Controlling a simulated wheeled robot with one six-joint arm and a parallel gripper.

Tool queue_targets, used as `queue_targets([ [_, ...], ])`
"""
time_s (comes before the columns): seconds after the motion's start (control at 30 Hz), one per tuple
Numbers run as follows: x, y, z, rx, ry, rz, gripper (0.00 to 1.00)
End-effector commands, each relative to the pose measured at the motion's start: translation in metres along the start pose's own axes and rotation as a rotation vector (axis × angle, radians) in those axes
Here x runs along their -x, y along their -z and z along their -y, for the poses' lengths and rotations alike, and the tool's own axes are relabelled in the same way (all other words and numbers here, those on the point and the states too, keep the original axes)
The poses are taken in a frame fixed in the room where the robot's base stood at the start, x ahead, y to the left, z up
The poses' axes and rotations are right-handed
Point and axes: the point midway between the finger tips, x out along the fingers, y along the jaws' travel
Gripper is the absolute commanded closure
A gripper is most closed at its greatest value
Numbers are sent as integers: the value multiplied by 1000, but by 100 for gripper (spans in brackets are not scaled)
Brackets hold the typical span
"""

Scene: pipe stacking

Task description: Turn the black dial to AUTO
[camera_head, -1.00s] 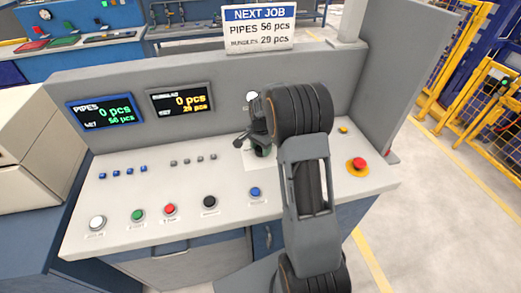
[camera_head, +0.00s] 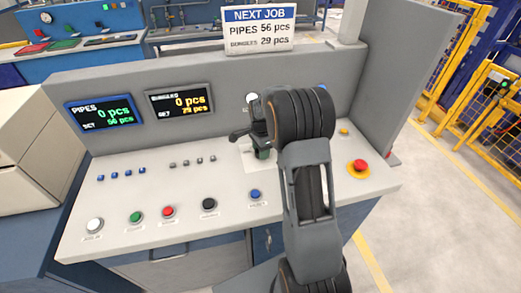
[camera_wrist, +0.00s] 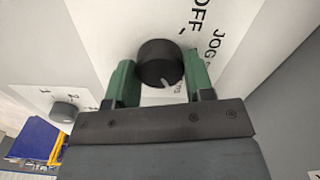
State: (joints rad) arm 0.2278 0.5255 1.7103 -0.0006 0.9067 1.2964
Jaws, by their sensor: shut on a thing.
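The black dial (camera_wrist: 158,62) is a round knob on a white label plate in the wrist view. My gripper (camera_wrist: 160,80) has its green fingers on either side of it and is shut on it. A pale pointer mark shows on the dial's lower edge, toward partly covered lettering. The words OFF (camera_wrist: 197,15) and JOG (camera_wrist: 214,48) are readable on the plate; the lettering below JOG is mostly hidden by the right finger. In the head view my gripper (camera_head: 262,152) is at the panel behind my arm, and the dial is hidden there.
A red emergency button (camera_head: 360,166) sits right of my arm. Coloured push buttons, including a blue one (camera_head: 255,195), line the panel's front. The console's back wall (camera_head: 225,75) rises close behind the gripper. Another round knob (camera_wrist: 65,112) shows at lower left in the wrist view.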

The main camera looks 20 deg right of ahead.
Motion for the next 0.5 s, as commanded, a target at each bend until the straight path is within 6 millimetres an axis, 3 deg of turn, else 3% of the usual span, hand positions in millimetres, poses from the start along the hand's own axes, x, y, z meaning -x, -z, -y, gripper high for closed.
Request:
queue_targets([
  [0.2,1,0,1,-3,4,1,75],
  [0.23,1,0,1,-3,4,1,51],
  [0.5,0,0,0,-2,2,0,26],
])
